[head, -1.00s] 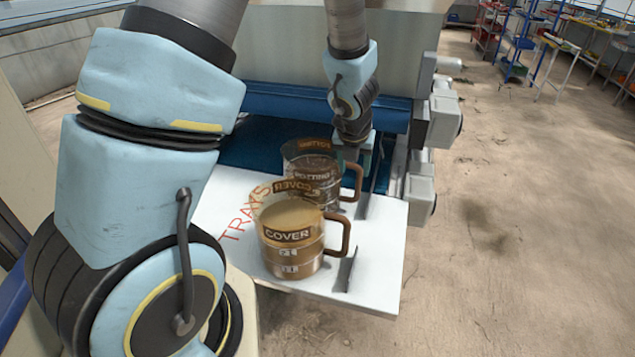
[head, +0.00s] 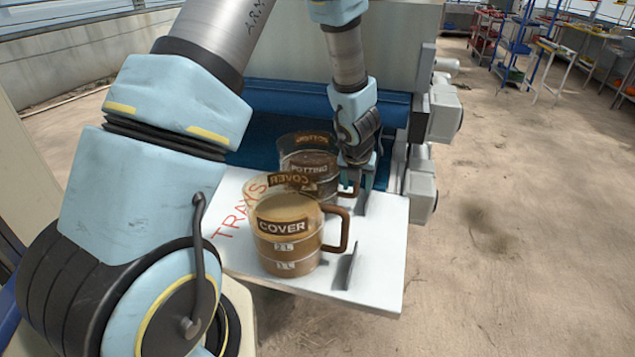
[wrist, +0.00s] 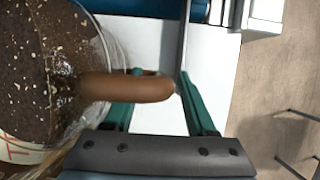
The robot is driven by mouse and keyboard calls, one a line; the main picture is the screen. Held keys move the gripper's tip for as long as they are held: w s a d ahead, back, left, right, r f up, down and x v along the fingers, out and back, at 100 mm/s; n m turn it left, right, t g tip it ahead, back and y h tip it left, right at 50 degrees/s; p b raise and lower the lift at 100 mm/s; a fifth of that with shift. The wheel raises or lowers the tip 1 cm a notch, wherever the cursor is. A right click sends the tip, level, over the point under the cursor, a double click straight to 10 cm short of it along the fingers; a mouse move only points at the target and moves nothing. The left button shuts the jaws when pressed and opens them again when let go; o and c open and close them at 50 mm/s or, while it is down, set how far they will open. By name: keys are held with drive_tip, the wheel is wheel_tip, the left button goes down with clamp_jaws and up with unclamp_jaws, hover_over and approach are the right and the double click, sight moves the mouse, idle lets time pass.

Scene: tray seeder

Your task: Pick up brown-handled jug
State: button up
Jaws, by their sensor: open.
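Two clear jugs with brown handles stand upright on the white shelf. The rear jug (head: 308,165), labelled POTTING, holds dark soil; the front jug (head: 290,245), labelled COVER, holds tan material. My gripper (head: 362,182) is down at the rear jug's handle, open. In the wrist view, the rear jug (wrist: 40,75) is at the left and its handle (wrist: 125,87) reaches right. The green fingers of my gripper (wrist: 160,75) straddle the handle's outer end. The left finger passes beneath the handle's top bar, the right one is just outside it. The handle's lower part is hidden.
The white shelf (head: 375,275), marked TRAYS, carries thin upright dark plates (head: 345,272) beside the handles. The front jug stands close to the rear one. The blue machine (head: 265,140) is behind, with grey boxes at its right.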

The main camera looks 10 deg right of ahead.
clamp_jaws()
idle(0.3)
idle(1.1)
